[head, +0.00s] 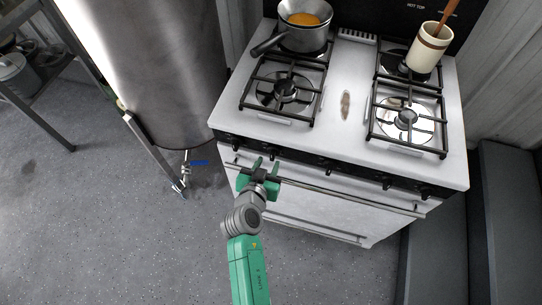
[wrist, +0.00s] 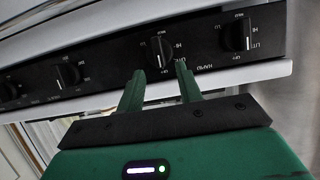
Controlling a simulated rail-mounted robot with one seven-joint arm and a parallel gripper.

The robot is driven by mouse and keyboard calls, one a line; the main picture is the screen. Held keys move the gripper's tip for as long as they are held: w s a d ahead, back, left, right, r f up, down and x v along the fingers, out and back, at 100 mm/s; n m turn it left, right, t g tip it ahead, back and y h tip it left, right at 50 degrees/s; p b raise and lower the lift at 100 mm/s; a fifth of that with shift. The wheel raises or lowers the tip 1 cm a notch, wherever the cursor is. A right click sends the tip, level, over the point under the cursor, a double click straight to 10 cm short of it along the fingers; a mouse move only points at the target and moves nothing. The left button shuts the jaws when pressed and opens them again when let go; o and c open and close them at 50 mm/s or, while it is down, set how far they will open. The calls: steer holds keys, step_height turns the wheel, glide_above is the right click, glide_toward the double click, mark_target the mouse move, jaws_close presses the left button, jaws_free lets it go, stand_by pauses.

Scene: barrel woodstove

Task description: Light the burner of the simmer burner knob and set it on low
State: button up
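The stove's black control panel (wrist: 110,62) carries a row of black knobs with white markings. One knob (wrist: 159,50) lies just beyond my gripper (wrist: 159,68), roughly centred between its fingertips. My gripper is open, with green fingers apart and nothing visibly held; I cannot tell whether they touch the knob. A knob (wrist: 237,34) is to the right and another (wrist: 66,75) to the left. The small lettering does not let me tell which is the simmer knob. In the head view my gripper (head: 265,163) is at the stove's front panel. No flame is visible on the burners.
A grey pan (head: 290,40) with orange contents sits on the back left burner. A cream crock (head: 428,50) with a wooden utensil stands at the back right. The oven handle bar (head: 330,193) runs below the panel. A metal barrel (head: 150,70) stands left of the stove.

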mark_target(271, 156)
steer(key=shift+b+x, duration=0.3)
steer(key=shift+x, duration=1.55)
jaws_close()
steer(key=shift+a+b, duration=0.1)
steer(key=shift+b, duration=0.25)
steer(key=shift+w+a+f+n+h+b, duration=0.1)
steer(key=shift+a+f+n+h+b, duration=0.1)
steer(key=shift+n+h+b, duration=0.55)
steer(key=n+b, duration=0.1)
steer(key=n+h+b, duration=0.1)
steer(key=shift+a+f+g+b, duration=0.1)
steer(key=shift+a+g+b, duration=0.1)
steer(key=shift+g+b, duration=0.15)
steer(key=n+h+b, duration=0.1)
steer(key=n, duration=0.1)
steer(key=n+h+b, duration=0.1)
steer(key=b, duration=0.1)
steer(key=shift+w+a+f+n+h+b, duration=0.1)
steer(key=shift+w+a+n+h+b, duration=0.05)
steer(key=shift+a+n+h+b, duration=0.15)
steer(key=shift+n, duration=0.25)
